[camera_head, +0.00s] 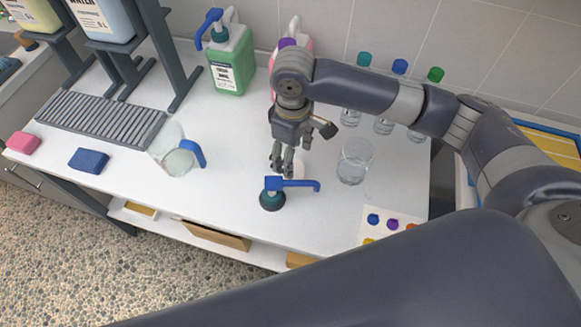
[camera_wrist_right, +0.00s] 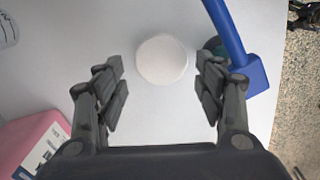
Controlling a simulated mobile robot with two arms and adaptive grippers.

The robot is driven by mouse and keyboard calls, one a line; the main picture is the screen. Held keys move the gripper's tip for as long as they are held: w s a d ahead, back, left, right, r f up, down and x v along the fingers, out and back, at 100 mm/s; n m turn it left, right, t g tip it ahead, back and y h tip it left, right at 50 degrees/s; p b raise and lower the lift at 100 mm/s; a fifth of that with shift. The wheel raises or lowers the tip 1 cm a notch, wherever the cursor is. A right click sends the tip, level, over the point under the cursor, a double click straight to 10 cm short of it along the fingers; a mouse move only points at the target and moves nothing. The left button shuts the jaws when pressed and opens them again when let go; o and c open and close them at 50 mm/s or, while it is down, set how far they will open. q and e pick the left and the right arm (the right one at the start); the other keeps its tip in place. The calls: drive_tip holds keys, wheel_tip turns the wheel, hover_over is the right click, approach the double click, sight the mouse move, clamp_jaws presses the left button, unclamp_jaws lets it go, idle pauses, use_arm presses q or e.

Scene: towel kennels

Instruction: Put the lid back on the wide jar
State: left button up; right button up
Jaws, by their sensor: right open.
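A round white disc, likely the lid (camera_wrist_right: 162,59), lies flat on the white table in the right wrist view. In the head view it is mostly hidden by my right gripper (camera_head: 283,172). My right gripper is open and points down over the table. In the wrist view its fingers (camera_wrist_right: 162,85) stand apart on either side of the disc's near part, with nothing held between them. A clear, open glass jar (camera_head: 355,162), apparently the wide jar, stands upright to the right of the gripper. My left gripper is not in view.
A blue-spouted pump head (camera_head: 271,195) stands close to the disc; its spout (camera_wrist_right: 235,45) is beside the right finger. A pink bottle (camera_wrist_right: 35,145) is near the left finger. A jug (camera_head: 172,158), green bottle (camera_head: 231,62) and small capped bottles (camera_head: 383,124) stand around.

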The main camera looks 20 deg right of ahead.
drive_tip(key=shift+w+a+f, duration=0.1)
drive_tip(key=shift+f, duration=1.2)
drive_tip(key=shift+a+f, duration=0.1)
drive_tip(key=shift+f, duration=1.2)
drive_tip(key=shift+c, duration=0.3)
drive_tip(key=shift+c, duration=1.3)
wheel_tip(320, 180, up, 10)
